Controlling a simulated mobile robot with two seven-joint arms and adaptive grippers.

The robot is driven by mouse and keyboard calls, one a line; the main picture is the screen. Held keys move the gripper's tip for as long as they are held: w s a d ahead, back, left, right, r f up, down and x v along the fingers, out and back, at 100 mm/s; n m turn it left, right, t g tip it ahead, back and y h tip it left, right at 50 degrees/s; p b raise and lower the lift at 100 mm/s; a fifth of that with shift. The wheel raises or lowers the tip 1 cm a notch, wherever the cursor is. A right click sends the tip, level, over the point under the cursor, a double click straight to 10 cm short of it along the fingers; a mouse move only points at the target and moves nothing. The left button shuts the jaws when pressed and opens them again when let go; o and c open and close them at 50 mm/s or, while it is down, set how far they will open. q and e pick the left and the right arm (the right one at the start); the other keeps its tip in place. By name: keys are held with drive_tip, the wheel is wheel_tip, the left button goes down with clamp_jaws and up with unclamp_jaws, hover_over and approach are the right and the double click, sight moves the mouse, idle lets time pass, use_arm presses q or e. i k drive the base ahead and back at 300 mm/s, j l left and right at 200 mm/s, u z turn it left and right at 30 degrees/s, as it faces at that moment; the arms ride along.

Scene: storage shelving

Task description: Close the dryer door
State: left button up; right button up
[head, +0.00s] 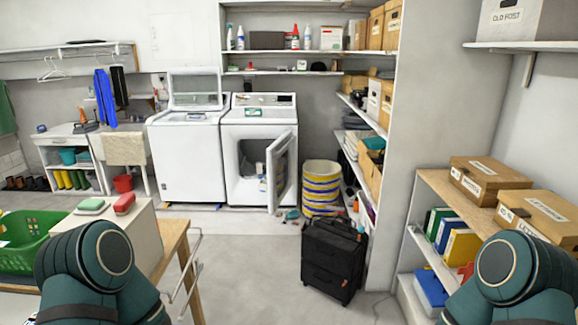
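The dryer (257,134) is the white front-loading machine on the right of the pair against the back wall. Its door (283,169) is hinged on the right side and stands open, swung out toward me. Through the opening, some items (262,185) show low in or near the drum; they are too small to make out. Parts of my two teal arms show at the bottom left and bottom right, far from the dryer. Neither gripper is in view.
A white washer (187,155) with its lid raised stands left of the dryer. A striped basket (321,188) and a black suitcase (333,258) stand right of the door. A wooden table (172,240) is at left, shelving (432,190) at right. The middle floor (245,255) is mostly clear.

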sight(277, 182)
drive_tip(key=i+l, duration=0.1)
drive_tip(key=i, duration=1.4)
drive_tip(key=i+j, duration=0.15)
drive_tip(key=i, duration=0.25)
drive_tip(key=i+j, duration=0.2)
drive_tip(key=i, duration=0.25)
drive_tip(key=i+j+u, duration=0.1)
drive_tip(key=i, duration=0.3)
